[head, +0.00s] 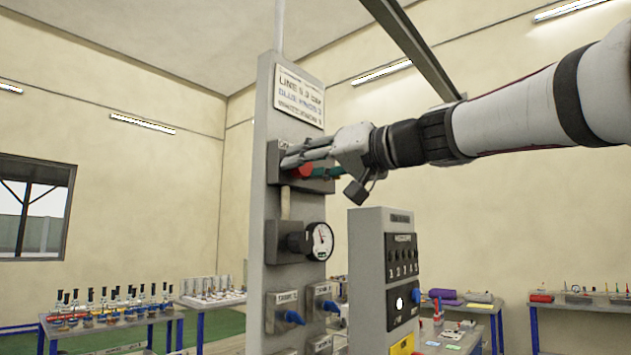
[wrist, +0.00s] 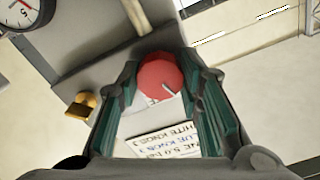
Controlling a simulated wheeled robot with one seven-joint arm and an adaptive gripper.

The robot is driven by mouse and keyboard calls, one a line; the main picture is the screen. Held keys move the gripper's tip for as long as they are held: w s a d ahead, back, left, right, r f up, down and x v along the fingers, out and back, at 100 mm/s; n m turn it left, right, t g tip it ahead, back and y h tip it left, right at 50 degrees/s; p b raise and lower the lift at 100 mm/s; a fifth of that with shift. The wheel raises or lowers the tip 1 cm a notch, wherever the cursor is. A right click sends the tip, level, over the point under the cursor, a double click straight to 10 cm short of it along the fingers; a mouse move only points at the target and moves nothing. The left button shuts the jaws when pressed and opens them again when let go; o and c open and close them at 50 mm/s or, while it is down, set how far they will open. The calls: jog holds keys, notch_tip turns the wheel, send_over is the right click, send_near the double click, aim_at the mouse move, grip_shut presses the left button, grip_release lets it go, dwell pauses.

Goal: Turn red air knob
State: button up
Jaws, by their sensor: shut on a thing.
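The red air knob (wrist: 161,78) sits on a grey block (head: 320,186) high on the grey panel post. In the wrist view it is a round red disc with a pale mark near its lower right edge. My gripper (wrist: 160,72) is shut on the knob, with one teal-lined finger on each side of it. In the head view the red knob (head: 303,171) is partly covered by my gripper (head: 300,160), which reaches in from the right.
Below the knob are a pressure gauge (head: 319,242) and blue knobs (head: 292,317) on the post (head: 258,210). A sign (head: 299,96) is above. A grey control box (head: 367,280) stands to the right. Tables with parts stand behind on both sides.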

jog(key=m, duration=0.6)
jog(key=shift+m, duration=0.3)
jog(key=m+p, duration=0.1)
jog(key=m, duration=0.3)
jog(key=shift+m+p, duration=0.4)
jog(key=shift+m, duration=0.7)
jog(key=o, duration=1.2)
jog(key=shift+c, duration=0.2)
jog(key=shift+d, duration=0.1)
